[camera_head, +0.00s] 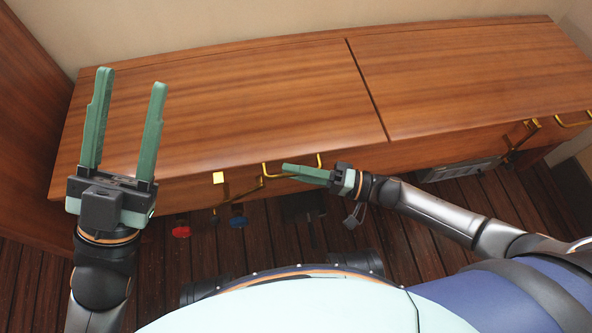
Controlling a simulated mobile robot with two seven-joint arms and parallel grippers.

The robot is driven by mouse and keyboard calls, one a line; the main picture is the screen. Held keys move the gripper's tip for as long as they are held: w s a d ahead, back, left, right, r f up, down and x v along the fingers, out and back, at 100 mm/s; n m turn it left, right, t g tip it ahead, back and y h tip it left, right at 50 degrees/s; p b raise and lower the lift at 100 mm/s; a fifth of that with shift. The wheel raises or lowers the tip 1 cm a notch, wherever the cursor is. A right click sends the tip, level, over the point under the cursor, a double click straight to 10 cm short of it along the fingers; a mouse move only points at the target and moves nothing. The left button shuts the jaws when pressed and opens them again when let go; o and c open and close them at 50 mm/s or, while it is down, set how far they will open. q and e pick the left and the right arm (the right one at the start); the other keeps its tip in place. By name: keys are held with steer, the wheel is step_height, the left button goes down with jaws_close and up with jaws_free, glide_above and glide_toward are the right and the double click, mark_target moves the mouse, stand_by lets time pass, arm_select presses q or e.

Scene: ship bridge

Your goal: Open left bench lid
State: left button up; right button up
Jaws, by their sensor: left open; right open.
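The left bench lid (250,95) is a flat reddish-brown wooden panel lying closed on the bench. A gold handle (321,160) sits on its front edge. My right gripper (288,169) is open at this handle, its green fingers seen edge-on and pointing left. They hide part of the handle, and I cannot tell whether they touch it. My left gripper (131,78) is open and empty. Its two green fingers point away from me over the left end of the lid.
The right bench lid (460,75) lies closed beside the left one, with its own gold handle (572,122). Gold latch parts (218,178) show on the bench front. Red (181,231) and blue (237,221) items are on the dark plank floor below. A wooden wall stands at the left.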

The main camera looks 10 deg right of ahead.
steer(key=shift+c, duration=0.4)
jaws_close()
stand_by(0.9)
